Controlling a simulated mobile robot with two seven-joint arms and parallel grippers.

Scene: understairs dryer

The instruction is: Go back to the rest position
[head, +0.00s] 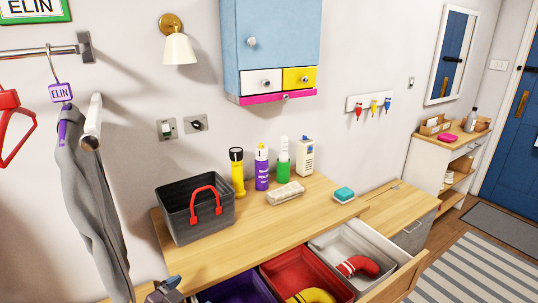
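A small part of what looks like my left gripper (166,290) shows at the bottom edge, in front of the wooden counter (215,258) and left of the open drawer. Most of it is cut off, so I cannot tell whether it is open or shut, or whether it holds anything. My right gripper is not in view.
The open drawer holds purple (238,290), red (290,267) and grey (335,240) bins; a yellow piece lies in the red bin, a red one in the grey. A dark basket (180,222), bottles and a torch (237,172) stand on the counter. A grey garment (95,205) hangs left.

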